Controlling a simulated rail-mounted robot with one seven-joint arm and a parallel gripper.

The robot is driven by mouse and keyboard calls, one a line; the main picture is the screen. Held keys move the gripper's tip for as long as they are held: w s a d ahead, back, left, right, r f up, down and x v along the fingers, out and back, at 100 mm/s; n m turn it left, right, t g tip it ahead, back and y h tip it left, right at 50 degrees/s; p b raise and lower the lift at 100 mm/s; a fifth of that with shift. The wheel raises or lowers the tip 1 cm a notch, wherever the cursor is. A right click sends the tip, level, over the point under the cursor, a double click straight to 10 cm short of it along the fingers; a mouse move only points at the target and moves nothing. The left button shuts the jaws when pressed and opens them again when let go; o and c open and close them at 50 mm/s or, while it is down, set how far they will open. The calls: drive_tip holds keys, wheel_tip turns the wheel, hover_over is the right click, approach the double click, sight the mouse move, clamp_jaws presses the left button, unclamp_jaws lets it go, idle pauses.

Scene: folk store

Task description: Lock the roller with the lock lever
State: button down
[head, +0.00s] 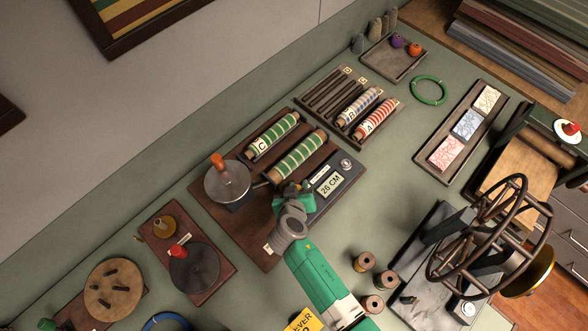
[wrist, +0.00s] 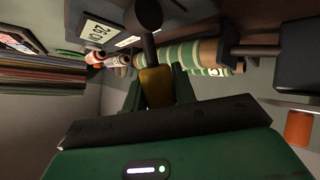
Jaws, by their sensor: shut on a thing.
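The roller (head: 298,157), wound with green striped material, lies in a dark wooden stand (head: 240,215). Its striped surface also shows in the wrist view (wrist: 203,54). My gripper (head: 297,192) is at the near end of the roller, beside the display box. In the wrist view, its green fingers (wrist: 157,90) are shut on the yellow grip of the lock lever (wrist: 155,76). A dark rod runs from this grip to a dark round end, in front of the roller. In the head view my gripper hides the lever.
A crank disc with an orange knob (head: 218,160) stands left of the roller. A display box reading 26 CM (head: 330,183) is close on the right. A second green roll marked C (head: 272,135) lies behind. Wooden spools (head: 364,262) stand at the front right.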

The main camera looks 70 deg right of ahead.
idle(0.3)
drive_tip(key=c, duration=1.1)
unclamp_jaws()
drive_tip(key=shift+w, duration=0.1)
drive_tip(key=v, duration=0.7)
drive_tip(key=shift+a+r+p, duration=0.2)
drive_tip(key=shift+a+p, duration=0.1)
drive_tip(key=shift+a, duration=0.05)
